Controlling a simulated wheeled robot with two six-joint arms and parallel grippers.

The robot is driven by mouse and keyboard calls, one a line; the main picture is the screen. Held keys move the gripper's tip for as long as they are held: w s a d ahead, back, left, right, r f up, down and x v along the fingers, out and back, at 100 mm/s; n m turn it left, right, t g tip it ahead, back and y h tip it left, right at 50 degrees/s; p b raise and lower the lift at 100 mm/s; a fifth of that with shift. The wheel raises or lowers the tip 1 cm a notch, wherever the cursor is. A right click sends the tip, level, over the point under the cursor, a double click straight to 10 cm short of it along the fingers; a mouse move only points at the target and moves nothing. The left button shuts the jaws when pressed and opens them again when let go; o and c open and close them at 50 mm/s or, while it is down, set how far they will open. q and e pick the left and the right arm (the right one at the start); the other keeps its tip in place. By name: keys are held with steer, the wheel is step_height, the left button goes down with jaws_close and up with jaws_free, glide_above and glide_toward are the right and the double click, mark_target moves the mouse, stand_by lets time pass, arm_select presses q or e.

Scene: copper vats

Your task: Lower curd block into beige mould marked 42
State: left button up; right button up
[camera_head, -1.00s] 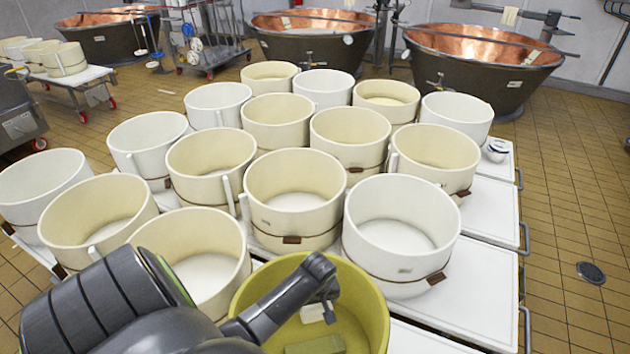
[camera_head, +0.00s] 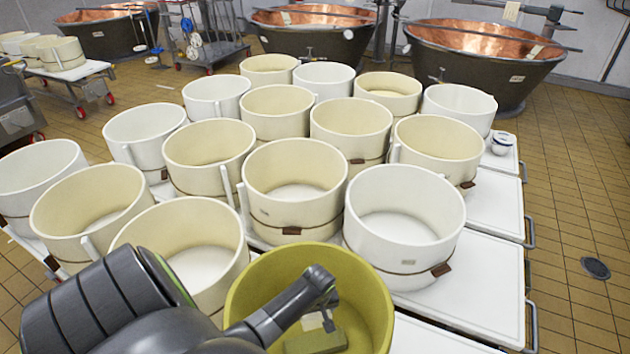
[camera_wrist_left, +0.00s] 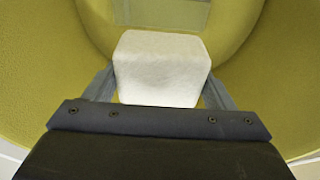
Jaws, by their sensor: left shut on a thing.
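The off-white curd block (camera_wrist_left: 162,68) is between the fingers of my left gripper (camera_wrist_left: 160,95) in the left wrist view. In the head view the block (camera_head: 314,321) shows small below my left gripper (camera_head: 328,307), within the mouth of a yellow-green tub (camera_head: 376,300). Several beige moulds stand on the tables, among them one just behind the tub (camera_head: 295,213) and one at its left (camera_head: 190,222). I cannot read the number 42 on any mould. My right gripper is out of view.
A greenish block (camera_head: 316,342) lies in the tub. A white mould (camera_head: 404,250) stands close behind it at the right, and other moulds are packed tightly around. Copper vats (camera_head: 490,60) stand at the back.

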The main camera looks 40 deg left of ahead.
arm_select(q)
steer(key=shift+f+b, duration=4.95)
steer(key=shift+f, duration=2.6)
steer(key=shift+f+b, duration=0.65)
steer(key=shift+f, duration=0.2)
steer(key=o, duration=1.2)
steer(key=shift+o, duration=0.2)
steer(key=shift+r, duration=0.1)
steer(key=shift+r, duration=0.35)
steer(key=r, duration=0.5)
steer(key=s+d+r+p, duration=0.1)
steer(key=r, duration=0.5)
steer(key=d+r+p, duration=0.1)
steer(key=r, duration=0.4)
steer(key=shift+s+d+r, duration=0.1)
steer(key=shift+s+r, duration=0.05)
steer(key=shift+s, duration=0.05)
